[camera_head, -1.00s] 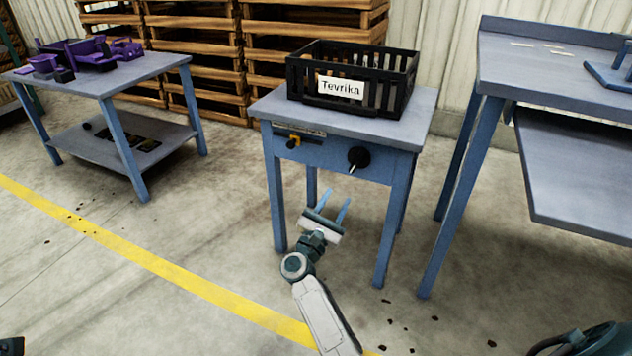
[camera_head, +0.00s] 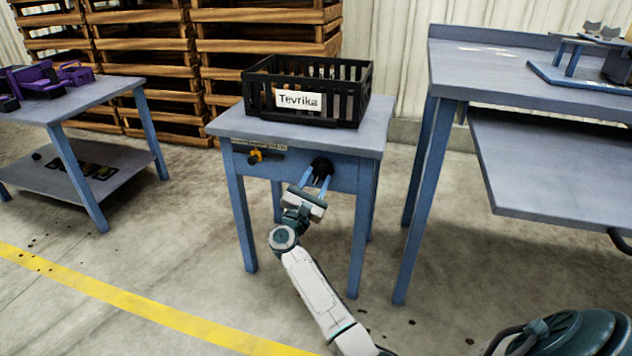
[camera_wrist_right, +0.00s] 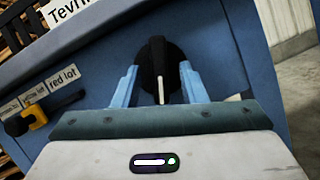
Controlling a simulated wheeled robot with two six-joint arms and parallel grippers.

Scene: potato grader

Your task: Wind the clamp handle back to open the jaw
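A black round knob (camera_head: 321,166) with a raised grip bar sits on the front panel of the small blue table. In the right wrist view the knob (camera_wrist_right: 156,50) carries a white line on its bar. My right gripper (camera_head: 316,177) is in front of it, its two blue fingers apart and pointing at the panel. In the wrist view the fingers stand on either side of the bar; I cannot tell if they touch it. I see no clearly recognisable clamp jaw. My left gripper is out of view.
A black slatted crate (camera_head: 352,108) labelled Tevrika stands on the small table (camera_head: 225,122). A yellow-and-black part (camera_head: 256,156) sits left of the knob under labels. A taller bench (camera_head: 480,75) is at the right, a table with purple parts (camera_head: 40,84) at the left.

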